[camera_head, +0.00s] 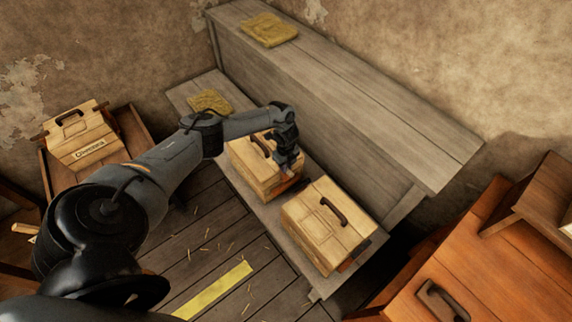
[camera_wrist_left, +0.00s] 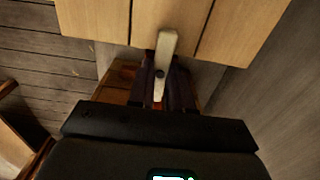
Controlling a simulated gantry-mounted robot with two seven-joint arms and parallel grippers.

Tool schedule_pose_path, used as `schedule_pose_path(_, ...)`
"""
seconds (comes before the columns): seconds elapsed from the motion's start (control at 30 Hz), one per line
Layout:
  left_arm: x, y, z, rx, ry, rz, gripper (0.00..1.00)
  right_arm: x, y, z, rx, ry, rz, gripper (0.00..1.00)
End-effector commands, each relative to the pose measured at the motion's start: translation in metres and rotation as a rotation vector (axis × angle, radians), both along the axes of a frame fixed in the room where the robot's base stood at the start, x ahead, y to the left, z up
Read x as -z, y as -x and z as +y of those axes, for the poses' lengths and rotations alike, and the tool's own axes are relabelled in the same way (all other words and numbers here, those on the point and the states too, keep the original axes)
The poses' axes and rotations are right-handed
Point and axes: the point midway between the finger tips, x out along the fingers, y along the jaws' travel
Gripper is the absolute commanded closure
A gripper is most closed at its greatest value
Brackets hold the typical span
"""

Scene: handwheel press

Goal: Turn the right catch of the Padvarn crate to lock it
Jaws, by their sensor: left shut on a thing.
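Two light wooden crates with dark handles stand on the low bench. My left gripper (camera_head: 288,168) is at the right end of the crate (camera_head: 250,166) nearer the picture's middle. In the left wrist view, the left gripper (camera_wrist_left: 162,90) is shut on a pale metal catch (camera_wrist_left: 166,46) with a dark pivot, against the crate's planked side (camera_wrist_left: 105,18). The catch points roughly along the gripper's axis. The second crate (camera_head: 318,225) stands to the right, apart from the gripper. I cannot read the name Padvarn on either crate. My right gripper is not in view.
The low bench (camera_head: 292,235) has a tall wooden back with a shelf (camera_head: 360,75). Folded yellow cloths lie on the bench (camera_head: 209,102) and shelf (camera_head: 269,30). A labelled crate (camera_head: 80,140) stands at the left. An orange-brown wooden top with a handle (camera_head: 442,300) is at the lower right.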

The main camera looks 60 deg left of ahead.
Motion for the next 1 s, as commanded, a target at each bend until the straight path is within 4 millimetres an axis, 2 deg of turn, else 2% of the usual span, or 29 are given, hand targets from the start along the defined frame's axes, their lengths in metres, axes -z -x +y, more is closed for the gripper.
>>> schedule_pose_path(0.43, -0.0002, -0.0001, 0.0004, -0.013, 0.000, 0.000, 1.00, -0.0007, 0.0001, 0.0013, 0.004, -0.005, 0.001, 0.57)
schedule_pose_path(0.47, -0.0002, -0.0001, 0.0004, -0.013, 0.000, 0.000, 0.80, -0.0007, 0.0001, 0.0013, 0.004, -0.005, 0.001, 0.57)
schedule_pose_path(0.6, -0.0003, -0.0002, 0.0003, -0.013, 0.000, 0.000, 0.58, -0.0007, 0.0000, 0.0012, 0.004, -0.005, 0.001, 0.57)
schedule_pose_path(0.63, -0.0003, -0.0002, 0.0003, -0.012, 0.000, 0.000, 0.55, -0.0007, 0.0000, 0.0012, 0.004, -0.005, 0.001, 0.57)
schedule_pose_path(1.0, -0.0053, -0.0003, 0.0002, -0.011, 0.000, 0.000, 0.55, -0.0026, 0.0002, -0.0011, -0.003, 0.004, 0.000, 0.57)
